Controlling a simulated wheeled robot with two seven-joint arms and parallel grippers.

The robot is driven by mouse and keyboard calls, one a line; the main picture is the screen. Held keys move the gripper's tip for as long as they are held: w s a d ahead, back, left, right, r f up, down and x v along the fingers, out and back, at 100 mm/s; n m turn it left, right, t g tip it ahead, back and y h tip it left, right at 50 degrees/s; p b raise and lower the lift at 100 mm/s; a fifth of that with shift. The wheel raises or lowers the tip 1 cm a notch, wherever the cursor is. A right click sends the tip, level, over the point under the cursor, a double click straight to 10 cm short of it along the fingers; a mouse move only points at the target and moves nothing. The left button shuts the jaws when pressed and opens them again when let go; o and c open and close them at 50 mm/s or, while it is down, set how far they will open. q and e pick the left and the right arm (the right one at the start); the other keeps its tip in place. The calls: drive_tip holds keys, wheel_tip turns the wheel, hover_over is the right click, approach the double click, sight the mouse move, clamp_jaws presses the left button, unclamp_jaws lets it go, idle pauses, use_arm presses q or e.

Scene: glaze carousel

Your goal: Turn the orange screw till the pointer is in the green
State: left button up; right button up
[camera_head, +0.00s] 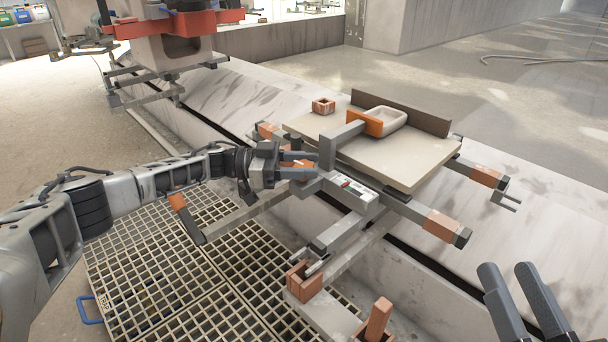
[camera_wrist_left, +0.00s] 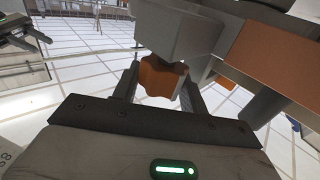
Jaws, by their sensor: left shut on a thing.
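My left gripper (camera_head: 306,164) reaches in from the left, shut on the orange screw (camera_head: 290,160) at the near end of the grey clamp frame. In the left wrist view the orange lobed screw knob (camera_wrist_left: 160,80) sits between the two dark fingers of the gripper (camera_wrist_left: 158,88). A small white gauge (camera_head: 352,188) with a red mark lies on the frame, right of the gripper; its pointer and green part are too small to read. My right gripper (camera_head: 508,272) is at the lower right, its two dark fingers apart and empty.
A beige board (camera_head: 400,158) on the frame holds a pale dish (camera_head: 384,117) beside an orange-faced jaw (camera_head: 365,122) and a brown back strip (camera_head: 402,111). A small brick-coloured box (camera_head: 323,105) stands behind. A yellowish grating (camera_head: 160,270) lies below my left arm. Orange-banded bars (camera_head: 442,225) stick out at right.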

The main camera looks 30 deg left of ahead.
use_arm(q)
drive_tip(key=shift+m+g+h+b, duration=0.3)
drive_tip(key=shift+m+g+b, duration=0.15)
drive_tip(key=shift+g, duration=0.15)
use_arm(e)
drive_tip(key=shift+r+n+t+y, duration=0.7)
drive_tip(key=shift+r+n+y, duration=0.2)
drive_tip(key=shift+r+n, duration=0.45)
use_arm(q)
drive_tip(key=o, duration=1)
drive_tip(key=b+v, duration=0.1)
drive_tip(key=v, duration=1.5)
drive_tip(key=shift+b, duration=0.35)
use_arm(e)
drive_tip(key=shift+s+r+n+y, duration=0.3)
drive_tip(key=shift+r+n+y, duration=0.4)
drive_tip(key=shift+n, duration=0.25)
drive_tip(key=shift+s+r+n+y, duration=0.3)
drive_tip(key=shift+r+n+y, duration=0.35)
drive_tip(key=shift+n, duration=0.25)
drive_tip(key=shift+f, duration=0.1)
